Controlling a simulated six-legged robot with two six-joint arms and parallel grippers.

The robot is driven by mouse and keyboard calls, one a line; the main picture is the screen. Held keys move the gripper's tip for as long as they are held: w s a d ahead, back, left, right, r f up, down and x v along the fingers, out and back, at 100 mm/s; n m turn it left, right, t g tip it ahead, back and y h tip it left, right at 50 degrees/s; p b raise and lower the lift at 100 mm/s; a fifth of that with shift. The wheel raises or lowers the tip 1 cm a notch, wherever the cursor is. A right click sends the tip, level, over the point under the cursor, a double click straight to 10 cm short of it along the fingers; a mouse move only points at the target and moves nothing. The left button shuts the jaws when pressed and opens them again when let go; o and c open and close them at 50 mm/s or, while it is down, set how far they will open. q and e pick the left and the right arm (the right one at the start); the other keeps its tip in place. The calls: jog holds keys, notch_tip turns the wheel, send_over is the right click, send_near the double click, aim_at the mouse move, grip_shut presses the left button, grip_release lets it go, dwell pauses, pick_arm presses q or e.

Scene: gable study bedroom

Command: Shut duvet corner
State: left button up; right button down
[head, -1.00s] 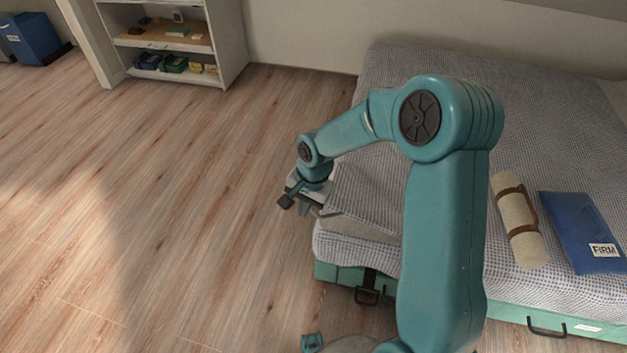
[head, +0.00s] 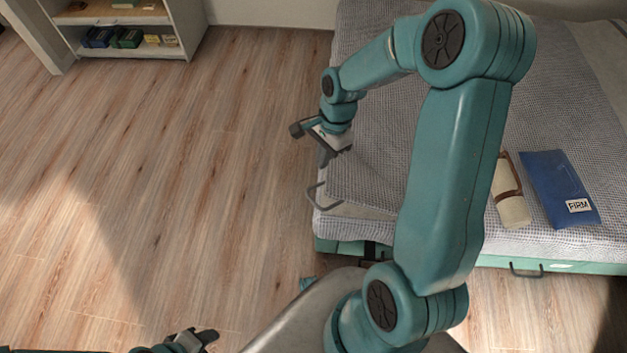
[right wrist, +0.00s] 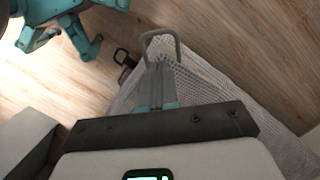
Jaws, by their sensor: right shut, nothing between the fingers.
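The bed's grey checked duvet (head: 540,110) has its near left corner as a flap (head: 368,172) with a pale layer (head: 360,210) showing along its front edge. A grey loop handle (head: 322,198) sticks out at that corner. It also shows in the right wrist view (right wrist: 160,35), just beyond the fingertips. My right gripper (head: 328,158) is shut and empty above the flap's left edge. In the right wrist view its fingers (right wrist: 156,82) lie together over the checked cloth; I cannot tell whether they touch it. My left gripper (head: 205,338) is at the bottom edge, its jaws unclear.
A shelf (head: 130,25) stands at the back left. The wooden floor (head: 150,150) left of the bed is clear.

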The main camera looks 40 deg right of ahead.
aim_at(313, 200)
pick_arm(q)
jog(key=f+b, duration=0.2)
jog(key=shift+s+a+f+b, duration=0.1)
jog(key=shift+s+f+b, duration=0.2)
jog(key=shift+b, duration=0.1)
pick_arm(e)
jog(key=x, duration=1.3)
jog(key=shift+s+f, duration=0.15)
jog(key=shift+f, duration=0.2)
